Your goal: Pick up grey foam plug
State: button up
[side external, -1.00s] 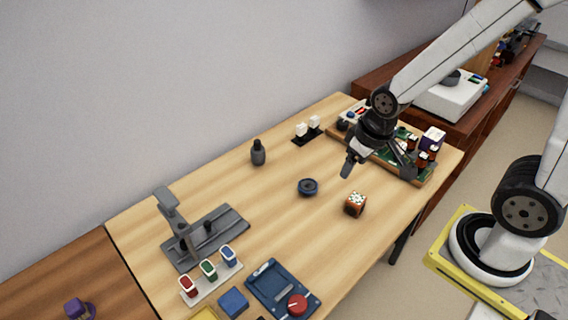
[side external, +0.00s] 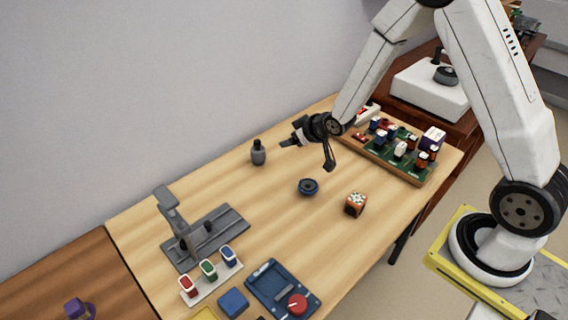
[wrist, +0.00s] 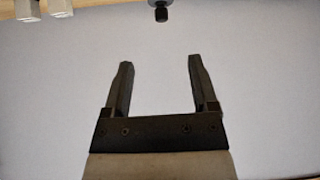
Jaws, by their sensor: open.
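A dark grey bottle-shaped piece (side external: 258,154) with a narrow black top stands upright near the wall side of the table; I cannot tell for sure if it is the grey foam plug. A dark piece with a black tip, likely the same one, shows cut off at the top edge of the wrist view (wrist: 160,11). My gripper (side external: 306,155) is open and empty, above the table to the right of this piece and apart from it. Its two spread fingers also show in the wrist view (wrist: 160,63), against the plain wall.
A grey stand (side external: 232,218) and colored cups are at left. A crowded board (side external: 425,178) is at right. White blocks (wrist: 60,8) show in the wrist view.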

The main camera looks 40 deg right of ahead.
aim_at(253, 146)
jog(key=w+f+t+y, duration=0.1)
jog(key=w+f+t, duration=0.2)
jog(key=w+f, duration=0.2)
jog(key=shift+w+d+f+n+t+y, duration=0.3)
jog(key=shift+w+f+n+t+y, duration=0.1)
jog(key=shift+f, duration=0.1)
jog(key=shift+x, duration=3.35)
jog(key=shift+x, duration=2.6)
jog(key=shift+d, duration=0.15)
grip_shut()
